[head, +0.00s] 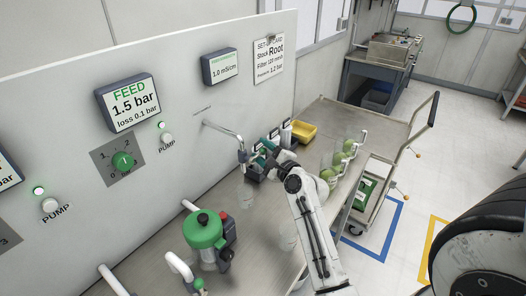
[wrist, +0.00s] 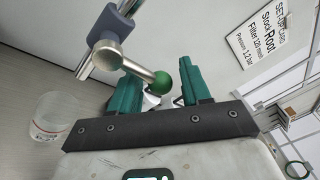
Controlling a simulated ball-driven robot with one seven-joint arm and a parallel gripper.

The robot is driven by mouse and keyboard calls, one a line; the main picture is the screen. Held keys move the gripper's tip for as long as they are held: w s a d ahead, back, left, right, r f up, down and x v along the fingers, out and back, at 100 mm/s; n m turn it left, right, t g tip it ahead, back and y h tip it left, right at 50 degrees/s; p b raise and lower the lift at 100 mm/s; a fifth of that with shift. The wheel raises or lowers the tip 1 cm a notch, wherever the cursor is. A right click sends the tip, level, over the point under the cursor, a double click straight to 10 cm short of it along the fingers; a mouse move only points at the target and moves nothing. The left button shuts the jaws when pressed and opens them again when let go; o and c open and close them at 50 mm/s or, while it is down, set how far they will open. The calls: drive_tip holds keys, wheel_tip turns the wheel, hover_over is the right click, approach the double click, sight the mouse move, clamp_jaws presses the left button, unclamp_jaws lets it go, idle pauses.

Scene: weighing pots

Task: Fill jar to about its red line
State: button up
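A metal tap lever with a green ball knob (wrist: 187,89) shows in the wrist view, attached to a grey tap body (wrist: 110,24) on a pipe. In the head view my gripper (head: 262,158) is beside the wall spout (head: 240,155), and a faint clear jar (head: 247,196) stands below.
A green-lidded pot (head: 204,230) stands on the bench nearer the camera. The panel display (head: 130,103) reads FEED 1.5 bar.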

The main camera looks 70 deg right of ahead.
sight(259, 153)
clamp_jaws()
drive_tip(key=shift+r+n+b, duration=0.15)
drive_tip(key=shift+n+b, duration=0.15)
drive_tip(key=shift+b, duration=0.25)
drive_tip(key=n+b, duration=0.2)
drive_tip(key=shift+r+t+b, duration=0.3)
drive_tip(key=shift+r+b, duration=0.05)
drive_tip(key=shift+r, duration=0.05)
drive_tip(key=n+b, duration=0.1)
drive_tip(key=r+n+t+b, duration=0.1)
drive_tip(key=n+b, duration=0.1)
drive_tip(key=shift+w+a, duration=0.1)
drive_tip(key=shift+a, duration=0.15)
drive_tip(key=n+b, duration=0.1)
drive_tip(key=b, duration=0.1)
drive_tip(key=a+r+n+t+b, duration=0.1)
drive_tip(key=n+b, duration=0.1)
drive_tip(key=shift+w+r+n, duration=0.1)
drive_tip(key=shift+r+n, duration=0.2)
drive_tip(key=shift+w+a+r+n+t+y+b, duration=0.15)
drive_tip(key=shift+r+n+b, duration=0.1)
drive_tip(key=shift+n+b, duration=0.4)
drive_tip(key=shift+s+a+r+n+t+y+b, duration=0.1)
drive_tip(key=shift+a+r+n+t+y+b, duration=0.1)
drive_tip(key=shift+n+b, duration=0.4)
drive_tip(key=shift+w+r, duration=0.1)
